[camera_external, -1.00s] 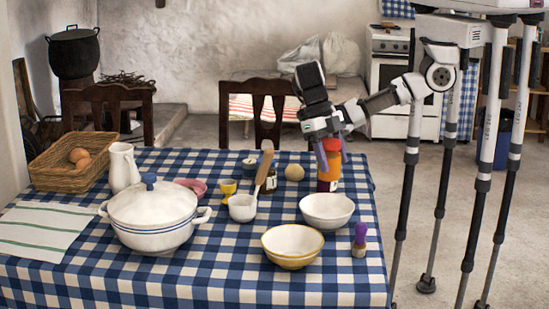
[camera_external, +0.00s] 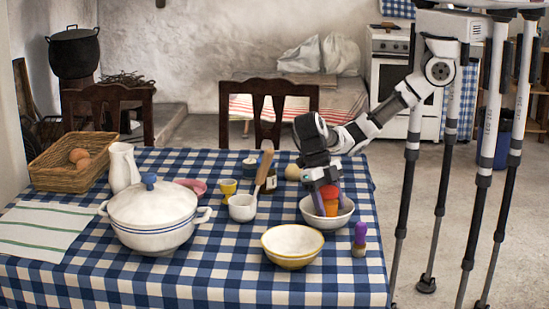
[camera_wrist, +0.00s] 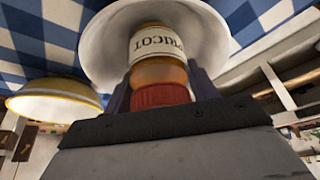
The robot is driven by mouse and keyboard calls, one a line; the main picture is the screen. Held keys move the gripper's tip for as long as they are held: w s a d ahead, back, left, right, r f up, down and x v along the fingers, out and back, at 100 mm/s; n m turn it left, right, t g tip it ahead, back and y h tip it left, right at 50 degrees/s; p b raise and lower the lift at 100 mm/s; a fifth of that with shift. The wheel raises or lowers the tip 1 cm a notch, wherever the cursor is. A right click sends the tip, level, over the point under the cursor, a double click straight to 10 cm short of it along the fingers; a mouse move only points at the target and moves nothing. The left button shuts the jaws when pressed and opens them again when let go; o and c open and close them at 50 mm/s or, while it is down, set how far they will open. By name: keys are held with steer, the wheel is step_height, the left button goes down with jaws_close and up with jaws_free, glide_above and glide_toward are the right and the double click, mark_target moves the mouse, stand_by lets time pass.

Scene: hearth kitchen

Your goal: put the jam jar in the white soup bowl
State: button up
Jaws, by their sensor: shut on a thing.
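The jam jar has orange contents, a red lid and a white label reading "PRICOT" in the wrist view (camera_wrist: 158,68). In the external view the jar (camera_external: 331,197) stands roughly upright inside the white soup bowl (camera_external: 311,213), its lower part hidden by the rim. My gripper (camera_external: 324,192) is shut on the jar near its lid, coming from above. In the wrist view its fingers flank the red lid, and the white bowl (camera_wrist: 100,40) lies behind the jar. I cannot tell whether the jar touches the bowl's bottom.
A yellow-rimmed bowl (camera_external: 292,243) stands in front of the white bowl, and a purple-topped item (camera_external: 359,238) is to its right. A round pale item (camera_external: 292,172), a small white pot (camera_external: 242,208) and a lidded tureen (camera_external: 153,217) stand further left. The front tablecloth (camera_external: 200,290) is clear.

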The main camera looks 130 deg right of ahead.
steer(key=o, duration=1)
steer(key=shift+f, duration=0.1)
steer(key=shift+r, duration=0.3)
steer(key=shift+d+r+b, duration=0.2)
steer(key=shift+r+b, duration=0.1)
steer(key=b+v, duration=0.1)
steer(key=v, duration=1)
steer(key=shift+b, duration=0.4)
steer(key=shift+r, duration=0.1)
